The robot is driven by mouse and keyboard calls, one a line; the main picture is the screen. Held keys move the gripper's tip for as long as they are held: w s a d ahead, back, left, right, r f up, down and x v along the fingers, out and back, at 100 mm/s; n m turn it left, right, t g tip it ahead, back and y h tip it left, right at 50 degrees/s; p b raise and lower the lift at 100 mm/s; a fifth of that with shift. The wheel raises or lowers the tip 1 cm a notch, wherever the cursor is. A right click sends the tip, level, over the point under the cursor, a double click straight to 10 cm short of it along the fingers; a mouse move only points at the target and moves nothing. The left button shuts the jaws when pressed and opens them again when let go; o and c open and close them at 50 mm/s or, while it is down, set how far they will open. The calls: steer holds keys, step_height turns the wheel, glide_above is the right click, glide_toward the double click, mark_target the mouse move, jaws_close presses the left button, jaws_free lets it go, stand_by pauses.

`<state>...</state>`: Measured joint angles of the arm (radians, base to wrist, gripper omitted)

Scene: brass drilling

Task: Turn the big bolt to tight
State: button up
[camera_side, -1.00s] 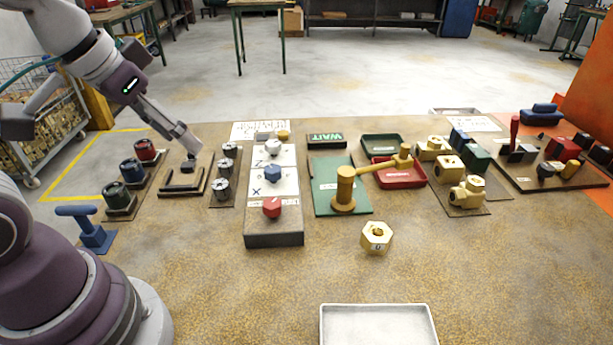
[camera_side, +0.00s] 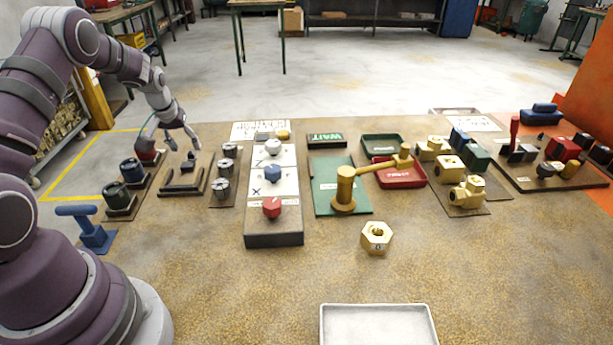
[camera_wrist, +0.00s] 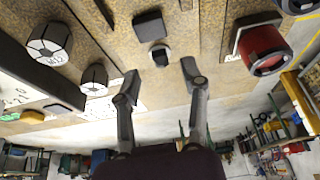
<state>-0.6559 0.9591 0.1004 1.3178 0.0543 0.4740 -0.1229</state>
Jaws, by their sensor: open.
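My gripper (camera_side: 185,146) is open and empty at the back left of the table. Its fingers point down by a small dark upright piece (camera_side: 190,160) behind a dark U-shaped bracket (camera_side: 183,190). In the wrist view my spread fingertips (camera_wrist: 160,76) lie just below a small dark round piece with a pale face (camera_wrist: 160,55), with a dark block (camera_wrist: 150,26) beyond it. I see no contact. No part is clearly marked as the big bolt; a loose brass hex piece (camera_side: 377,238) lies front centre, far from my gripper.
A red cylinder (camera_side: 147,150) stands close left of my gripper; it is at the right in the wrist view (camera_wrist: 265,46). Grey slotted cylinders (camera_side: 223,170) stand to the right. A brass handle (camera_side: 345,190) rises mid-table. An empty white tray (camera_side: 378,325) is in front.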

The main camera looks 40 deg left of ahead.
mark_target(190, 154)
steer(key=shift+x, duration=1.65)
jaws_close()
